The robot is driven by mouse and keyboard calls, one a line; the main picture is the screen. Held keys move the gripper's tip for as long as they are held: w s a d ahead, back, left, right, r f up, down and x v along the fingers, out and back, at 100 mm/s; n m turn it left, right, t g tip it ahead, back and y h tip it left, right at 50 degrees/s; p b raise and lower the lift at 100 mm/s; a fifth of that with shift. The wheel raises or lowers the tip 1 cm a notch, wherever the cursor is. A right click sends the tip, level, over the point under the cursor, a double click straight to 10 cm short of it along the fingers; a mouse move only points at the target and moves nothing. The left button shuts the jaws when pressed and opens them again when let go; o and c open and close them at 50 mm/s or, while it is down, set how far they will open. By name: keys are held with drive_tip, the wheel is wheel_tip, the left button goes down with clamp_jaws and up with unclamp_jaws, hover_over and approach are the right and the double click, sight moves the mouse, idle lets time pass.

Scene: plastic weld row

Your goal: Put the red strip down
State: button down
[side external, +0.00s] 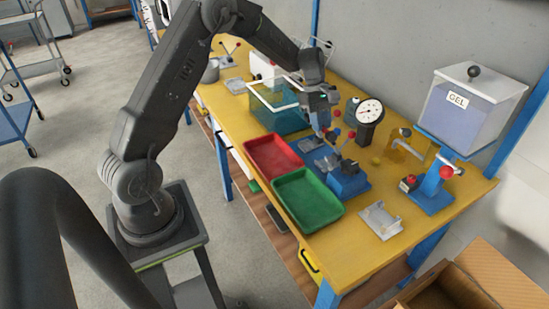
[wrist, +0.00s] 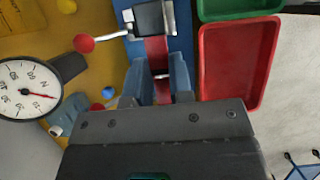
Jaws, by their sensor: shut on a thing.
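The red strip (wrist: 157,52) shows in the wrist view between my gripper's two blue fingers (wrist: 160,76). My gripper is shut on it. The strip runs from the fingers toward a dark clamp block (wrist: 152,18) on a blue fixture (wrist: 182,42); whether it touches the fixture I cannot tell. A lever with a red ball (wrist: 84,43) sticks out left of the clamp. In the side view my gripper (side external: 325,134) points down just behind the blue fixture (side external: 348,183). The strip is too small to make out there.
A red tray (side external: 272,155) and a green tray (side external: 307,200) lie beside the fixture on the yellow table (side external: 400,240). A dial gauge (side external: 370,111) stands close behind. A clear tank (side external: 265,107) is at left, and a gel bin (side external: 460,108) at right.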

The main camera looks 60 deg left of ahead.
idle(0.4)
wheel_tip(320, 180, up, 5)
drive_tip(key=s+a, duration=0.7)
drive_tip(key=s, duration=0.3)
drive_tip(key=s+a, duration=0.6)
drive_tip(key=s, duration=0.4)
hover_over(275, 164)
drive_tip(key=a, duration=0.1)
wheel_tip(275, 164, down, 12)
drive_tip(key=shift+a+f, duration=0.1)
drive_tip(key=shift+a, duration=0.05)
drive_tip(key=shift+f, duration=1.9)
drive_tip(key=shift+f, duration=0.1)
drive_tip(key=shift+f, duration=0.4)
